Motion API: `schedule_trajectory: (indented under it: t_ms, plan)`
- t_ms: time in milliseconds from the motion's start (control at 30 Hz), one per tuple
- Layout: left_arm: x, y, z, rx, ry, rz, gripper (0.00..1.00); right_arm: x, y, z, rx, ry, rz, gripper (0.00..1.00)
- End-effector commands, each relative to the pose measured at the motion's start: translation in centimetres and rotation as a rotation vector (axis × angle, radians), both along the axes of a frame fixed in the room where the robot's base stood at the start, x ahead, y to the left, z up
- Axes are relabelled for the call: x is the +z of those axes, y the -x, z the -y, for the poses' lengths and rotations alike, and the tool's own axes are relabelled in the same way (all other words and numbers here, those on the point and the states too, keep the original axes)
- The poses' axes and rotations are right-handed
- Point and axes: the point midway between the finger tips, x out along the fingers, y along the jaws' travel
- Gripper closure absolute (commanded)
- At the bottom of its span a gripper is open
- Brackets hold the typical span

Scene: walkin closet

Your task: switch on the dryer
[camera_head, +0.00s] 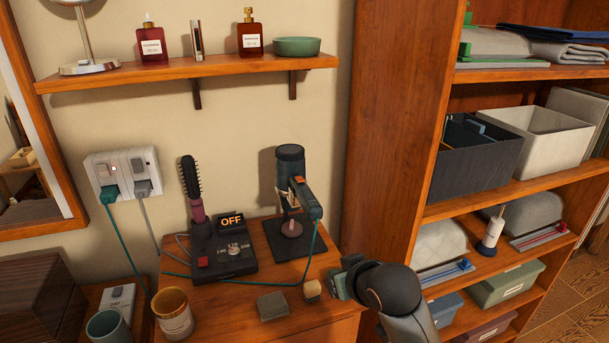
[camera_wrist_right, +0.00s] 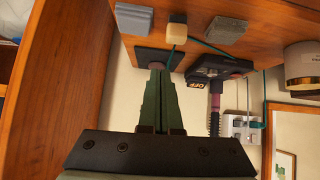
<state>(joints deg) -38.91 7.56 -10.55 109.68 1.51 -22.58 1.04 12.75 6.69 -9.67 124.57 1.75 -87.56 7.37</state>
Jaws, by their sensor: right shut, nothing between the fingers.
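The dark teal dryer (camera_head: 290,165) hangs nose down in a stand on a black base (camera_head: 270,236), its handle pointing right. A small orange part (camera_head: 299,181) shows on the handle. A green cord runs from it to the wall socket (camera_head: 122,172). The black base also shows in the right wrist view (camera_wrist_right: 150,55), where my fingers hide most of the dryer. My right gripper (camera_head: 338,283) is at the dresser's right edge, below and right of the dryer, apart from it. Its fingers (camera_wrist_right: 160,72) are shut and empty. My left gripper is not in view.
A black hairbrush unit (camera_head: 222,262) with an OFF display (camera_head: 232,221) stands left of the dryer. A grey block (camera_head: 272,305), a cream block (camera_head: 312,290) and a candle jar (camera_head: 173,318) are in front. A shelf (camera_head: 190,72) hangs above; the wooden cabinet (camera_head: 395,130) stands right.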

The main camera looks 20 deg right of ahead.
Motion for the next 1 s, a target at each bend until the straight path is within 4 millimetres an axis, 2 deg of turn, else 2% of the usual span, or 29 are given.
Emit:
schedule_trajectory:
  t_ms: [33, 200, 400, 500, 700, 1000]
  plan:
    - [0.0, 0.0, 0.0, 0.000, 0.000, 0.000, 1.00, 2.1, -1.6, -0.1, -0.003, -0.005, 0.045, 1.00]
    - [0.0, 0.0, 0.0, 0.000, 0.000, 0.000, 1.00, 8.4, -5.5, -0.4, -0.013, -0.023, 0.163, 1.00]
    - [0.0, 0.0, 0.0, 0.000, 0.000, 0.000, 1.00, 14.8, -8.3, -0.7, -0.022, -0.041, 0.273, 1.00]
    - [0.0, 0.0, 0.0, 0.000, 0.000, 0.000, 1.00, 17.2, -9.1, -0.8, -0.025, -0.047, 0.313, 1.00]
    - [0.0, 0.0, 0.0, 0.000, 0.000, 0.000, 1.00, 19.4, -9.7, -0.9, -0.028, -0.053, 0.348, 1.00]
    - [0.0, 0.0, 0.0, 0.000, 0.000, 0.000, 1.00, 19.5, -9.7, -0.8, -0.027, -0.053, 0.350, 1.00]
